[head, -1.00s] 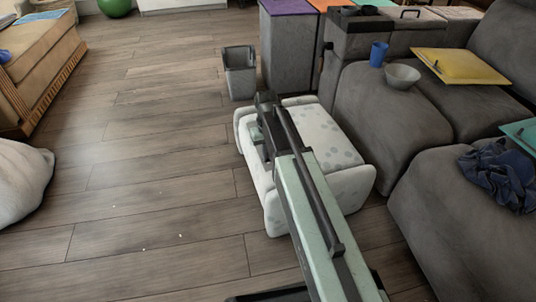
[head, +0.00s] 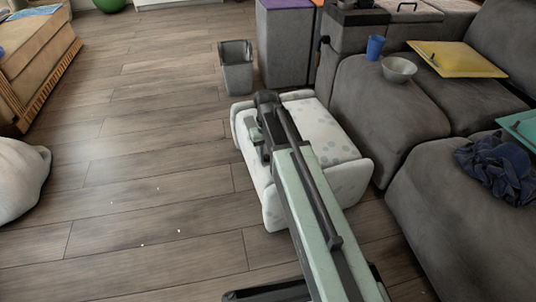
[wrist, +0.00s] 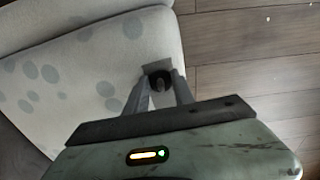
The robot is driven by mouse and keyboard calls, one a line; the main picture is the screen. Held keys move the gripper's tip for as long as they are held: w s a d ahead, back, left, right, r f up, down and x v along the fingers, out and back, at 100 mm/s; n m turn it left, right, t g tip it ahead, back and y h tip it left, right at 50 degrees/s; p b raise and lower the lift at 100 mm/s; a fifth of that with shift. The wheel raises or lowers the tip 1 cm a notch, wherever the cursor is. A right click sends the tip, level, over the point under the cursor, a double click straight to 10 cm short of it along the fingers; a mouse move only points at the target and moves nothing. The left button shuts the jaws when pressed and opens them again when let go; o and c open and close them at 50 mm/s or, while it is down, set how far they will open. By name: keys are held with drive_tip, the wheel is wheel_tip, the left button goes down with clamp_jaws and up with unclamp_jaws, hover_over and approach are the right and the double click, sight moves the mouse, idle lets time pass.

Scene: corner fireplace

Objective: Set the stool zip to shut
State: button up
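The stool (head: 330,140) is a low, pale padded block with grey spots, in the middle of the head view, partly behind my arm. Its pale side fills the upper left of the wrist view (wrist: 60,70). My gripper (wrist: 163,84) is at the stool's edge, its two fingers close together around a small dark round piece. A flat grey tab (wrist: 156,68) shows just beyond the fingertips; together these look like the stool zip. The fingers appear to touch the dark piece on both sides. In the head view the fingertips are hidden by my arm, and the zip's track cannot be made out.
A grey sofa (head: 440,215) stands close on the right of the stool, with a bowl (head: 398,69) and blue cup (head: 375,47) on it. A grey bin (head: 237,72) stands behind the stool. The wooden floor (head: 150,190) to the left is mostly clear.

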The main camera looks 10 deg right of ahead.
sight(267, 154)
wheel_tip(267, 154, up, 8)
drive_tip(key=p, duration=0.8)
drive_tip(key=shift+f, duration=0.1)
drive_tip(key=s+r+m+p, duration=0.1)
drive_tip(key=s+r+p, duration=0.65)
drive_tip(key=s, duration=0.35)
wheel_tip(267, 154, up, 38)
drive_tip(key=p, duration=3.7)
drive_tip(key=shift+d+p, duration=0.3)
drive_tip(key=shift+d, duration=0.05)
drive_tip(key=shift+s+f, duration=0.1)
drive_tip(key=shift+f, duration=0.05)
